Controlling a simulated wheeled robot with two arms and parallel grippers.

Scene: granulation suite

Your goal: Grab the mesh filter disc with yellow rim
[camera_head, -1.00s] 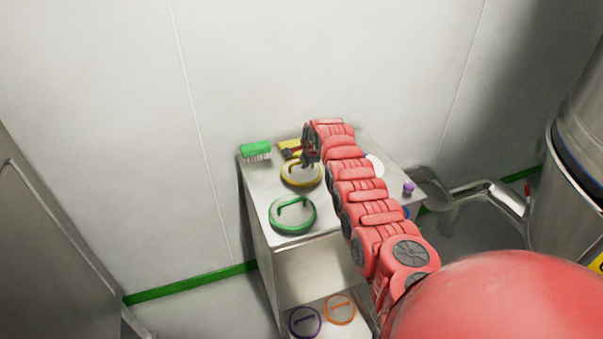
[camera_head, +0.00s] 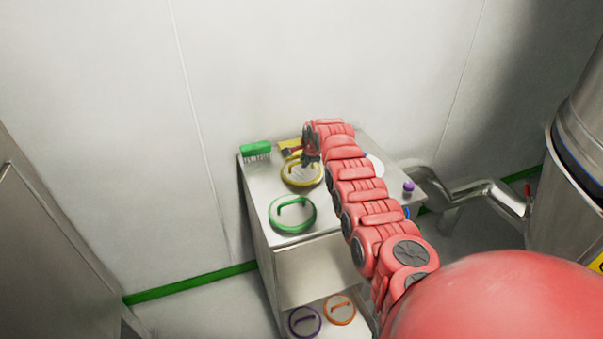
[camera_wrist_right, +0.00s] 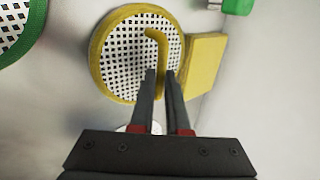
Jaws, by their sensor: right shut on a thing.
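The mesh filter disc with yellow rim (camera_head: 297,180) lies on the steel cart top in the head view, partly hidden by my right gripper. In the right wrist view the yellow-rimmed disc (camera_wrist_right: 118,62) shows its white perforated mesh and a yellow bar handle (camera_wrist_right: 160,48). My right gripper (camera_wrist_right: 163,78) is shut on the handle, with one finger on each side of it. In the head view my right gripper (camera_head: 308,160) is at the disc's far right side. My left gripper is not in view.
The green-rimmed disc (camera_head: 293,214) lies nearer on the cart top (camera_head: 262,190). A green brush (camera_head: 256,150) and a yellow block (camera_head: 289,146) are behind. A purple disc (camera_head: 304,322) and an orange disc (camera_head: 339,310) are on the lower shelf. A wall stands close behind.

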